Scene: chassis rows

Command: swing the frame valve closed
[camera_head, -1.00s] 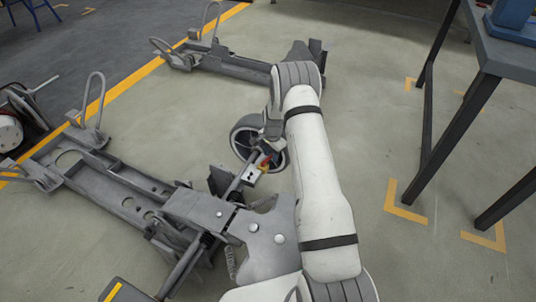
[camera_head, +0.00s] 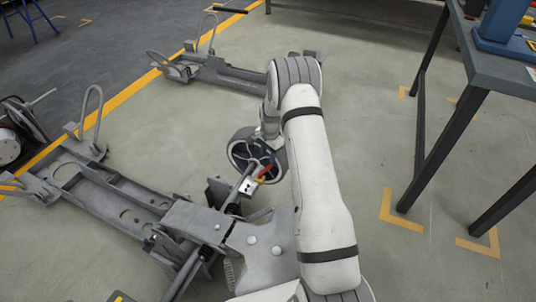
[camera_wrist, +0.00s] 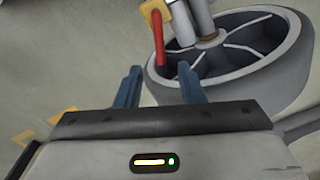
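The frame valve has a red lever (camera_head: 264,173) on a pipe of the grey chassis frame, beside a spoked wheel (camera_head: 240,152). In the wrist view the red lever (camera_wrist: 158,38) hangs from a yellowish fitting (camera_wrist: 183,20), with its free end near the gap between my fingertips. My gripper (camera_wrist: 160,76) is open, with two blue fingers spread apart and nothing held. I cannot tell whether the lever end is between the fingers or just beyond them. In the head view my white arm hides most of the gripper.
The grey chassis frame (camera_head: 108,197) runs across the left. A second chassis (camera_head: 228,77) lies farther back. A dark-legged workbench (camera_head: 500,70) stands at the right. The floor between my arm and the bench is clear.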

